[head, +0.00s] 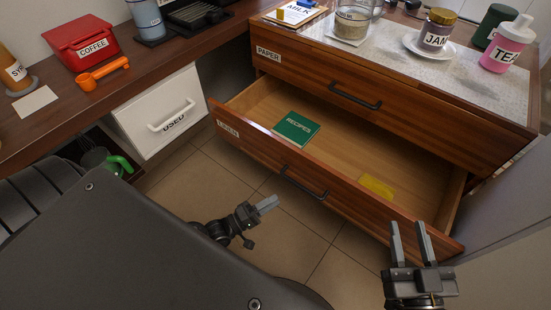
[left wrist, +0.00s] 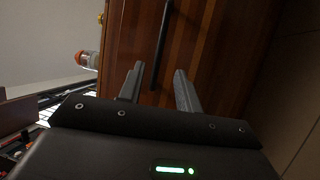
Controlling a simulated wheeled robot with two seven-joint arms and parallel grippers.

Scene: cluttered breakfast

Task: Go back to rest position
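My left gripper (head: 267,204) is over the floor in front of the open lower drawer (head: 330,187), apart from its handle (head: 304,183). In the left wrist view its two fingers (left wrist: 157,85) stand apart with nothing between them, facing a brown wooden front with a dark handle (left wrist: 161,45). My right gripper (head: 409,240) is at the lower right in the head view, near the drawer's right front corner. Its fingers point up, stand apart, and hold nothing.
The drawer sticks out with a green recipes booklet (head: 296,129) and a yellow item (head: 376,187) inside. The PAPER drawer (head: 370,92) above is shut. A white USED drawer (head: 164,113) is at left. Tiled floor (head: 210,180) is clear between.

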